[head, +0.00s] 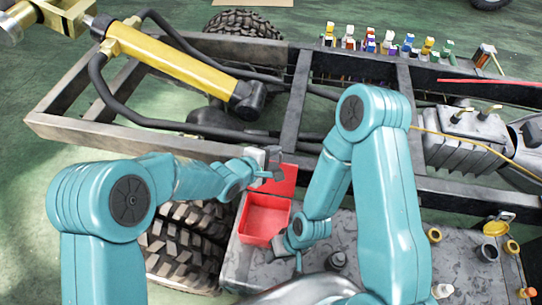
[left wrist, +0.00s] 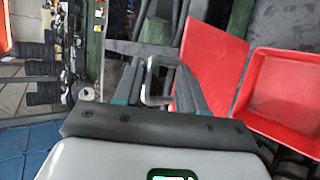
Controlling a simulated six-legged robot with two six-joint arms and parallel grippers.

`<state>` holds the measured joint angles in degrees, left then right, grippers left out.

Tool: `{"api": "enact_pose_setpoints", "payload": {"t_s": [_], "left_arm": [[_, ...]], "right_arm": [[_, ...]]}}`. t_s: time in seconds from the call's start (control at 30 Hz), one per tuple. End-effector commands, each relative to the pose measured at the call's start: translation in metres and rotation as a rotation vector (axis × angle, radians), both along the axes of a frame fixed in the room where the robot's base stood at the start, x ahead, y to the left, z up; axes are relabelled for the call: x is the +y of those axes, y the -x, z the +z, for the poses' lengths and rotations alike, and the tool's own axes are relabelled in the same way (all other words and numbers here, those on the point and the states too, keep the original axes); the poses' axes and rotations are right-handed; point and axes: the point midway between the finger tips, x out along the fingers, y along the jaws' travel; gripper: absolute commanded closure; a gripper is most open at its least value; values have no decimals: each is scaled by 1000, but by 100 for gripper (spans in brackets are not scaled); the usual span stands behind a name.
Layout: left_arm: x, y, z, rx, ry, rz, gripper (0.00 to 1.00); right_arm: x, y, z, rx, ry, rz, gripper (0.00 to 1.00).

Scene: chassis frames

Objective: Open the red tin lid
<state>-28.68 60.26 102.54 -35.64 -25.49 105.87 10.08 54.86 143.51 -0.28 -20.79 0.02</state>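The red tin (head: 266,217) is an open square box on the grey bench, its inside visible and empty. Its red lid (head: 280,180) stands raised at the far side. In the left wrist view the lid (left wrist: 212,65) is right of the fingers and the tin (left wrist: 285,92) lies beyond it. My left gripper (head: 270,161) is beside the lid's upper left edge; in its wrist view the fingers (left wrist: 160,82) are apart with a thin metal loop between them. Contact with the lid is unclear. My right gripper (head: 298,262) is low at the tin's right; its fingers are too small to judge.
The chassis frame (head: 150,142) runs behind the tin. A large tyre (head: 185,240) stands left of the bench. Small coloured bottles (head: 390,44) line the far rail.

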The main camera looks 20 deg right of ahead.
Motion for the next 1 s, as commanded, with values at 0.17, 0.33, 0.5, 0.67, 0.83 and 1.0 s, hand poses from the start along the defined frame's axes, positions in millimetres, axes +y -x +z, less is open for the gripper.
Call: {"api": "enact_pose_setpoints", "payload": {"t_s": [0.17,0.33,0.5,0.67,0.83,1.0], "left_arm": [[7,3,5,1,-1,0,63],[35,18,26,-2,1,2,63],[70,37,53,-3,2,3,63],[97,52,73,-1,1,3,63],[114,62,85,0,0,1,63],[120,66,88,0,-1,1,63]], "right_arm": [[0,0,-2,0,0,0,57],[0,0,-8,0,0,0,57],[0,0,-10,0,0,0,57],[0,0,-8,0,0,0,57],[0,0,-5,0,0,0,57],[0,0,-4,0,0,0,57]]}}
